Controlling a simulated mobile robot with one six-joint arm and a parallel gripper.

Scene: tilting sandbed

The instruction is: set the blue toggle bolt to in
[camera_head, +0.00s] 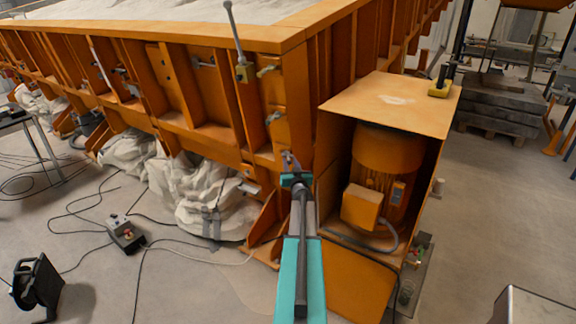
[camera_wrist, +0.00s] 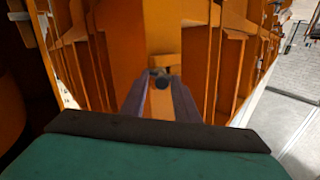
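My gripper (camera_head: 291,160) is at the corner of the orange sandbed frame, pointing away from me. In the wrist view its two purple-grey fingers (camera_wrist: 158,90) are apart, with orange surface showing between them. A small dark round knob (camera_wrist: 160,81) on an orange block lies between or just beyond the fingertips; I cannot tell whether they touch it. A small dark bluish fitting (camera_head: 272,118) sits on the frame just above and left of my gripper in the head view. I cannot tell for sure which part is the blue toggle bolt, nor its setting.
An orange motor housing (camera_head: 390,100) stands close on the right. White sacking (camera_head: 200,190) and cables lie at the left. The floor in front is partly clear.

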